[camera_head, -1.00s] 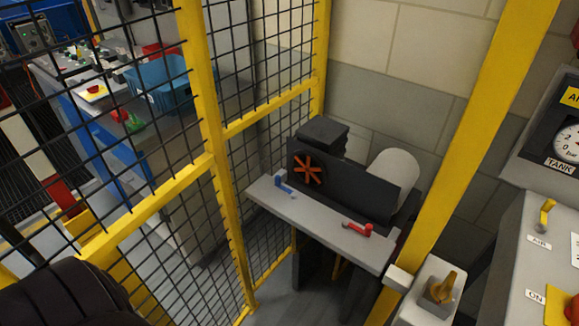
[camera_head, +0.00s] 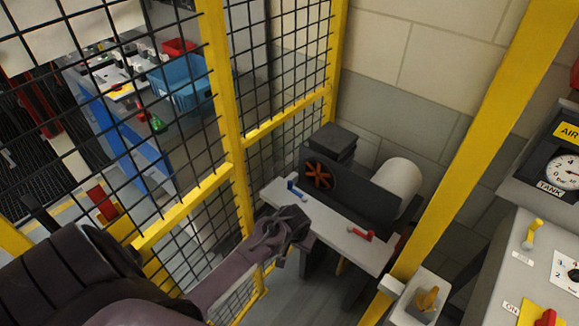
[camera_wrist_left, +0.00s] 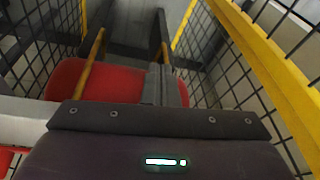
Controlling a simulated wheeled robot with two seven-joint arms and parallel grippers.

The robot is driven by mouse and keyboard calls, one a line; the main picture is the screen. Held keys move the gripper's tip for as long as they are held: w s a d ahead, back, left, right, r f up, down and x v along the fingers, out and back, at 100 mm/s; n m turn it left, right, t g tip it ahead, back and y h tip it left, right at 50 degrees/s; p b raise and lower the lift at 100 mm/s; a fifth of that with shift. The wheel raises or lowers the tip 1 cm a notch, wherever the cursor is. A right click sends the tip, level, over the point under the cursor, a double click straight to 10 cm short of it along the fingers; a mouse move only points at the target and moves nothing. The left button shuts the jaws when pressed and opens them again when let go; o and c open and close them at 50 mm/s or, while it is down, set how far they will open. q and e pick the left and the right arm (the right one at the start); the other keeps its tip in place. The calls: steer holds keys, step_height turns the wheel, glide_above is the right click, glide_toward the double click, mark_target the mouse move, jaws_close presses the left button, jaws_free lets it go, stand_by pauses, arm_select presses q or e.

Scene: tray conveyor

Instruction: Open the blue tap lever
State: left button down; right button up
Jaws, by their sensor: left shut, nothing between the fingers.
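The blue tap lever (camera_head: 297,190) sits near the left end of the grey shelf (camera_head: 335,222), in front of a dark machine with a red fan wheel. My left gripper (camera_head: 297,222) is in front of the shelf, just below the blue lever in the picture and apart from it. Its fingers are shut and empty. In the left wrist view the shut fingers (camera_wrist_left: 160,84) point over a red rounded body (camera_wrist_left: 90,82); the blue lever does not show there. My right gripper is not in view.
A red lever (camera_head: 361,235) is further right on the same shelf. A yellow mesh fence (camera_head: 230,130) stands to the left, close to my left arm. A yellow post (camera_head: 470,130) and a grey panel with a gauge (camera_head: 568,170) are to the right.

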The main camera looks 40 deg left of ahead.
arm_select(q)
steer(key=w+a+r+n+y+p, duration=0.1)
steer(key=w+a+r, duration=0.1)
steer(key=r, duration=0.3)
steer(key=w+a+r+p, duration=0.1)
steer(key=w+r, duration=0.2)
steer(key=r, duration=0.3)
step_height(320, 180, up, 8)
steer(key=n, duration=0.6)
glide_above(297, 191)
steer(key=w+a, duration=0.2)
steer(key=a, duration=0.2)
steer(key=shift+s+f, duration=0.15)
steer(key=shift+s, duration=0.1)
steer(key=shift+f, duration=0.1)
steer(key=shift+m, duration=0.3)
steer(key=p+x, duration=0.1)
steer(key=x, duration=0.2)
steer(key=s+p+x, duration=0.1)
steer(key=x, duration=0.2)
steer(key=d+p+x, duration=0.1)
steer(key=x, duration=0.1)
steer(key=shift+s+f, duration=0.2)
steer(key=shift+f, duration=0.5)
steer(key=shift+s+d+p, duration=0.3)
steer(key=shift+s+d, duration=0.1)
steer(key=shift+s, duration=0.15)
steer(key=shift+f, duration=0.2)
